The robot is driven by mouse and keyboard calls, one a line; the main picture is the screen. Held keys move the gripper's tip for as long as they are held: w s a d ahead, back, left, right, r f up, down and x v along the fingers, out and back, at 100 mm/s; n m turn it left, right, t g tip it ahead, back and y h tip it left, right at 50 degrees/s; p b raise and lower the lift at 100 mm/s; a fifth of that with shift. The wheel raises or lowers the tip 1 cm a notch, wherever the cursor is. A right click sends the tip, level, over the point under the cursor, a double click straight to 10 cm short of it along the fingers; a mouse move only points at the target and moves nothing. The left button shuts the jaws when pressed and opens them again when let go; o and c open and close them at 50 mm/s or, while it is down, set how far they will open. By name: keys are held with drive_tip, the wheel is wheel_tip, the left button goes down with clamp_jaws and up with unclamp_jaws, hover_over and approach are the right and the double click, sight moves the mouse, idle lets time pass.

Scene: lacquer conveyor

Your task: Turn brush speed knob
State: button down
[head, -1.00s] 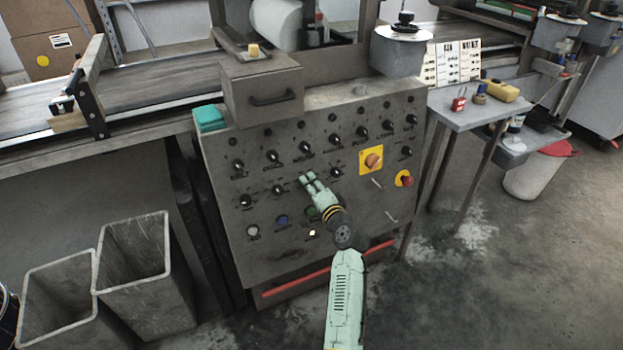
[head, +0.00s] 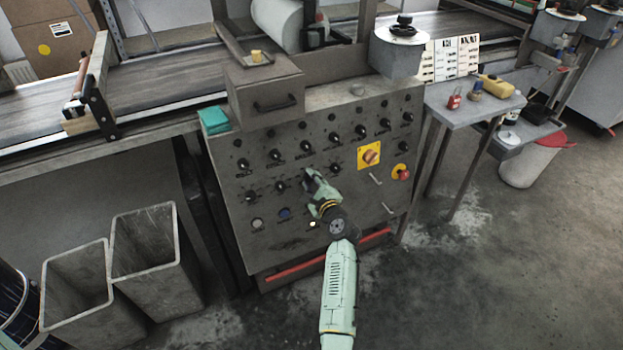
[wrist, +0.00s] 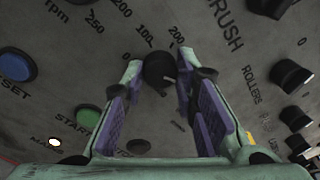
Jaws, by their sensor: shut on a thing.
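The black knob (wrist: 158,68) stands on the grey control panel, with a scale marked 0, 100 and 200 printed around it in the wrist view. Large lettering reading "RUSH", its start cut off, is printed beside it. My gripper (wrist: 162,76) has its two fingertips on opposite sides of this knob and is shut on it. In the head view my gripper (head: 311,176) is against the middle of the control panel (head: 240,212), and it hides the knob there.
Other black knobs sit close by, including one by the "ROLLERS" label (wrist: 293,76). A blue button (wrist: 17,65) and a green button (wrist: 89,117) are near the left finger. A red emergency button (head: 402,172) is right of the arm. Grey bins (head: 155,255) stand on the floor left.

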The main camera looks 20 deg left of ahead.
drive_tip(key=shift+m, duration=1.1)
drive_tip(key=c, duration=1.3)
unclamp_jaws()
drive_tip(key=v, duration=1.2)
drive_tip(key=shift+r, duration=0.1)
drive_tip(key=shift+a+r, duration=0.1)
drive_tip(key=shift+a, duration=0.05)
